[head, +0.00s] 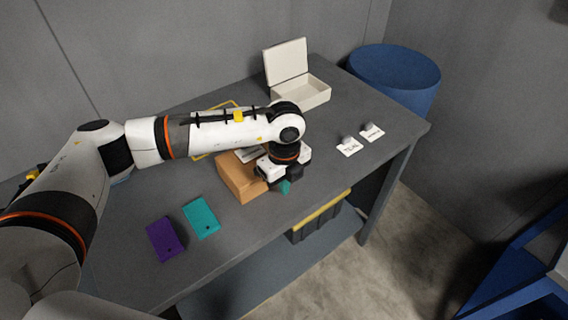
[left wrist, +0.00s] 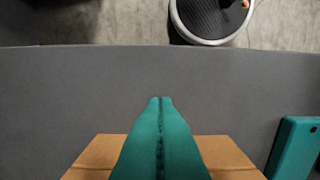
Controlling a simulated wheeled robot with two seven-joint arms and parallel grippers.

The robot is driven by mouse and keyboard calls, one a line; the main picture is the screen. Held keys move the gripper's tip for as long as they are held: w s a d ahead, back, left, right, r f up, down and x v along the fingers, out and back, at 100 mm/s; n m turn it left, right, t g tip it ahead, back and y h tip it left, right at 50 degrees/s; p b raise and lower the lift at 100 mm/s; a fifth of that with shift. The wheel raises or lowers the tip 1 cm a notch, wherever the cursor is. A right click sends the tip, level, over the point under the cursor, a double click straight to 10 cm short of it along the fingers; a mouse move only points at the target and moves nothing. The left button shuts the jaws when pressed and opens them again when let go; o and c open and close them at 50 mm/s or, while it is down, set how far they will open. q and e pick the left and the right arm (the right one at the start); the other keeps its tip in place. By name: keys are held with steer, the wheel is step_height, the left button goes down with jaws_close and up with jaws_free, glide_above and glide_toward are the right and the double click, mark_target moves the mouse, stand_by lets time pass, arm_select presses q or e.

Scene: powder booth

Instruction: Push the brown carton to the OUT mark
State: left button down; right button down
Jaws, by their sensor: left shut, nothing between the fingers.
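The brown carton (head: 236,180) sits on the grey table, partly hidden by my left gripper. It also shows at the bottom of the left wrist view (left wrist: 232,158), behind the fingers. My left gripper (head: 285,186) is at the carton's right side in the head view, pointing down, with its teal fingers shut and empty. In the left wrist view the fingers (left wrist: 160,100) lie together. I cannot tell whether they touch the carton. A yellow outline (head: 229,103) on the table is mostly hidden behind my left arm; I cannot read any OUT lettering. My right gripper is not in view.
A purple block (head: 165,239) and a teal block (head: 201,218) lie left of the carton, near the table's front edge. An open white box (head: 313,94) stands at the back. Two small white cards (head: 348,148) lie to the right. The table between carton and cards is clear.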

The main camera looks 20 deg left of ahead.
mark_target(259, 188)
arm_select(q)
steer(key=shift+w+a+f+p, duration=0.25)
steer(key=shift+w+a+p, duration=0.2)
steer(key=shift+a, duration=0.1)
steer(key=shift+w+a+f+p, duration=0.2)
steer(key=shift+w+a+p, duration=0.15)
steer(key=shift+w+a, duration=0.15)
steer(key=shift+w+a+f, duration=0.15)
steer(key=shift+w+a, duration=0.1)
steer(key=shift+a, duration=0.3)
